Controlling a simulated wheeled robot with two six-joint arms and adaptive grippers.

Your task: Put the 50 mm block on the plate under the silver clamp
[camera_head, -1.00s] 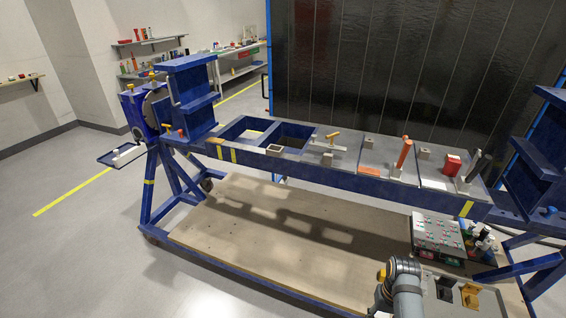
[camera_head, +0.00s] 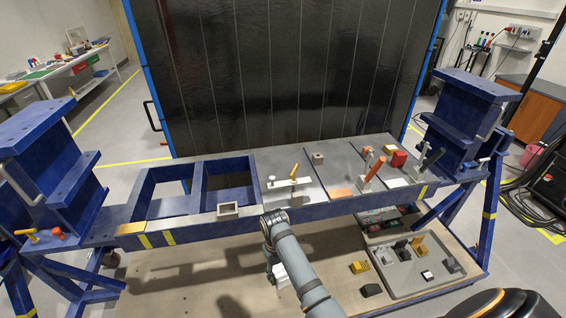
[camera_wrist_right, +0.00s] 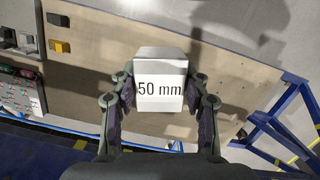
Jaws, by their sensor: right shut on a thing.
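A white block labelled "50 mm" (camera_wrist_right: 161,88) fills the middle of the right wrist view. My right gripper (camera_wrist_right: 160,100) is shut on it, one finger on each side. In the head view the block (camera_head: 281,272) is a small white shape beside my right arm, lower than the jig's top and in front of it; the fingers (camera_head: 275,277) are mostly hidden. A clamp with a silver-white body and yellow handle (camera_head: 292,178), apparently the silver clamp, stands on the left grey plate (camera_head: 275,165) of the jig. My left gripper is not in view.
An orange-handled clamp (camera_head: 373,171), a dark-handled clamp (camera_head: 427,162) and a red block (camera_head: 398,159) stand further right on the jig. A square hollow piece (camera_head: 228,210) sits on its front rail. A tray (camera_head: 415,265) with small parts lies on the lower board.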

